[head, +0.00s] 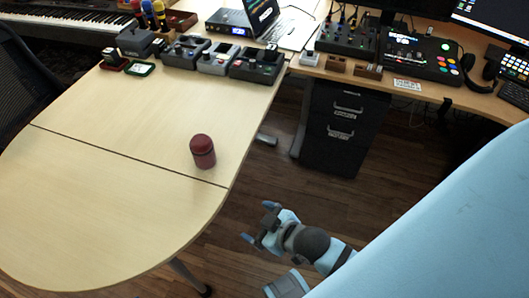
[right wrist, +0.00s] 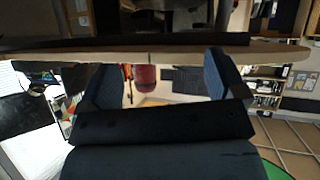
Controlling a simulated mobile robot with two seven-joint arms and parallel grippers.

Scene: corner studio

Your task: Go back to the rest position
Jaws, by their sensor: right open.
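My right gripper (head: 258,226) is in the lower middle of the head view, over the floor just off the table's right edge. Its two fingers are apart with nothing between them. In the right wrist view its fingers (right wrist: 158,85) frame the red container at a distance. The dark red lidded container (head: 203,152) stands upright on the light wooden table (head: 100,200), near its right edge, up and left of the gripper and apart from it. It also shows in the right wrist view (right wrist: 145,78), which looks upside down. My left gripper is out of view.
Several pedals and small boxes (head: 213,60) line the table's back edge. A laptop (head: 285,25), mixers and monitors stand on the back desk. A black drawer cabinet (head: 343,128) stands under it. A chair (head: 25,90) is at left. The table's front half is clear.

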